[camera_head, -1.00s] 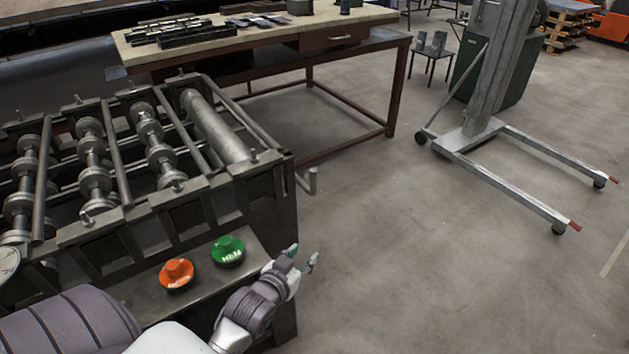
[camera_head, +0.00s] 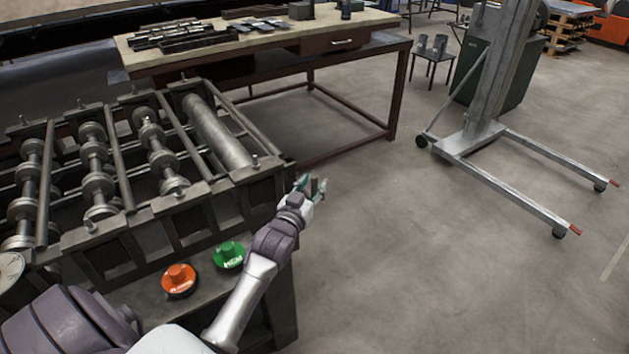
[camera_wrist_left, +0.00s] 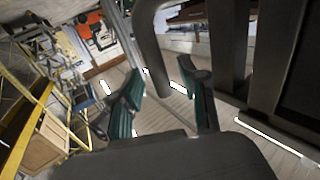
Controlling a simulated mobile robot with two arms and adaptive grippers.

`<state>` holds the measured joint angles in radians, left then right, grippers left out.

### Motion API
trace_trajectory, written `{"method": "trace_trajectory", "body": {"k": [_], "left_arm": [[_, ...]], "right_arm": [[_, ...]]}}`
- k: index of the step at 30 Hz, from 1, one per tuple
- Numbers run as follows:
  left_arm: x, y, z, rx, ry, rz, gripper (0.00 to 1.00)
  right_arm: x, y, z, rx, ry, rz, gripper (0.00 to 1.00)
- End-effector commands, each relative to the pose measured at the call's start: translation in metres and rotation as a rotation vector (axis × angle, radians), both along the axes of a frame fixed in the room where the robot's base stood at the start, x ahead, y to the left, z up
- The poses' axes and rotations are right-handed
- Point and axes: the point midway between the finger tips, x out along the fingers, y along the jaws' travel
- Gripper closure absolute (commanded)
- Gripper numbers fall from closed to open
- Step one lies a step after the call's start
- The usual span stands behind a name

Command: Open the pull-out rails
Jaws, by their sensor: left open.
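The roll-forming machine (camera_head: 170,222) stands at the left in the head view, with several rollers on its top. A thin grey rail (camera_head: 250,128) runs along its right end. My left gripper (camera_head: 312,187) is at the machine's front right corner, where the rail's end is largely hidden behind it. In the left wrist view, the left gripper's teal-padded fingers (camera_wrist_left: 163,102) are open. A dark bent bar (camera_wrist_left: 150,50) comes down to the gap between them; I cannot tell whether they touch it. My right gripper is not in view.
An orange button (camera_head: 179,279) and a green button (camera_head: 229,254) sit on the machine's front ledge, beside my left arm. A workbench (camera_head: 374,40) stands behind. A wheeled lift (camera_head: 487,135) stands at the right. The floor between is clear.

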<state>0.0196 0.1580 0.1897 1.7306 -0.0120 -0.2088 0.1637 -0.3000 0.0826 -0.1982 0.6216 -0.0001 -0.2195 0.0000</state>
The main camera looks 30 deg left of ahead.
Motion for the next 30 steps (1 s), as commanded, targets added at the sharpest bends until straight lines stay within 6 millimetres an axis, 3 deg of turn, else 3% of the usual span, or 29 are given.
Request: {"method": "trace_trajectory", "body": {"k": [4,13,21,30], "left_arm": [[0.0106,0.0021,0.0003,0.0,0.0,0.0,0.57],[0.0125,0.0023,-0.0003,0.001,0.001,0.0,0.57],[0.0123,0.0023,-0.0003,0.001,0.001,0.0,1.0],[0.0122,0.0021,-0.0004,0.0,0.001,0.0,1.0]], "right_arm": [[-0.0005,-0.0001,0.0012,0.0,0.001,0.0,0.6],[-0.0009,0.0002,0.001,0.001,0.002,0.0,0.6],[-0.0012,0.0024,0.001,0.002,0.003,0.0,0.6],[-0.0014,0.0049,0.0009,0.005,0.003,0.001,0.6]]}}
